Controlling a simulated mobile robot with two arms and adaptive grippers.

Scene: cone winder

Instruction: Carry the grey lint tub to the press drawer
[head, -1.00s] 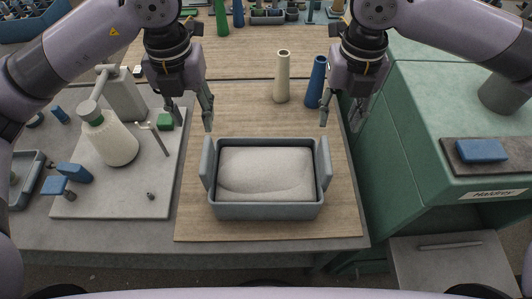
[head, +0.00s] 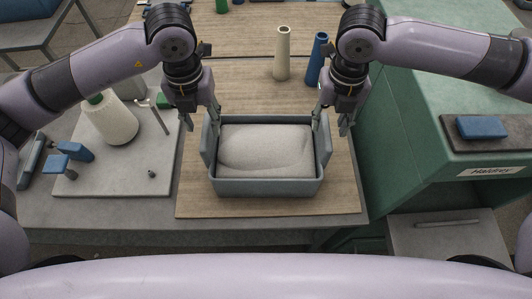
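The grey lint tub (head: 266,187) stands upright on the brown board, filled with pale lint (head: 265,148). It has a raised handle plate on its left side (head: 208,148) and one on its right side (head: 324,148). My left gripper (head: 201,116) is open at the top of the left plate, one finger outside and the other near its inner side. My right gripper (head: 332,118) is open at the top of the right plate in the same way. I cannot tell whether the fingers touch the plates. A grey drawer front with a bar handle (head: 447,224) is low at the right.
A green cabinet (head: 400,160) labelled Haldrey stands right of the table, a blue block (head: 482,127) on its tray. A cream cone (head: 282,54) and a blue cone (head: 316,60) stand behind the tub. A large yarn cone (head: 108,120) is on the left plate. The board in front is clear.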

